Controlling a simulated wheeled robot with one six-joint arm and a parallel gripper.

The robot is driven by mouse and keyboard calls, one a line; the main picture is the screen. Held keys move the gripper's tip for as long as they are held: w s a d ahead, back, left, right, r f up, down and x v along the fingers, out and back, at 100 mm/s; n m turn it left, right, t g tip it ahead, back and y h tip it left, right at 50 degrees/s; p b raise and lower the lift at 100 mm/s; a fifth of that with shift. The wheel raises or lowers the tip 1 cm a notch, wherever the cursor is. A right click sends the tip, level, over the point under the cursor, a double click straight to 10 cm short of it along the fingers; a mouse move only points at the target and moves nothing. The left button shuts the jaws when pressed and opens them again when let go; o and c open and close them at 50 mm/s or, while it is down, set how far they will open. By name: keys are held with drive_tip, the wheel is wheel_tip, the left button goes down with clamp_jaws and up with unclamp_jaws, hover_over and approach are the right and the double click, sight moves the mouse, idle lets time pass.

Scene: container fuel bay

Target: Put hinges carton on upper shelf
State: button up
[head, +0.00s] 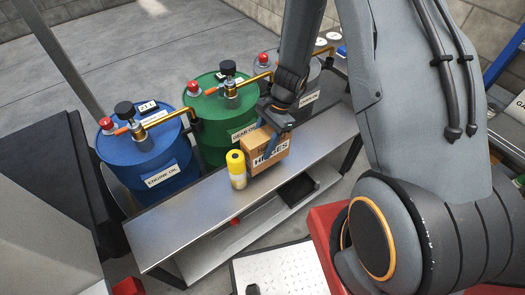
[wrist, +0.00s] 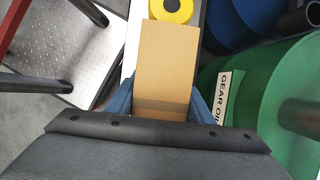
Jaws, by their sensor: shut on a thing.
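The hinges carton (head: 261,151) is a brown box with a white label reading HINGES. It is at the upper metal shelf (head: 190,212), just right of a yellow cylinder. My gripper (head: 275,118) is shut on the carton from above. In the wrist view the carton (wrist: 166,65) sits between the blue fingers of my gripper (wrist: 160,95). I cannot tell whether the carton's underside touches the shelf or hangs just above it.
The yellow cylinder (head: 236,169) stands close beside the carton. Blue (head: 143,160) and green (head: 212,125) drums with brass taps stand behind the shelf. A black tray (head: 297,189) is on the lower level. The shelf's left part is bare.

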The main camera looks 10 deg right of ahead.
drive_tip(key=shift+f, duration=1.9)
drive_tip(key=shift+f, duration=0.2)
drive_tip(key=o, duration=1.7)
drive_tip(key=shift+c, duration=0.2)
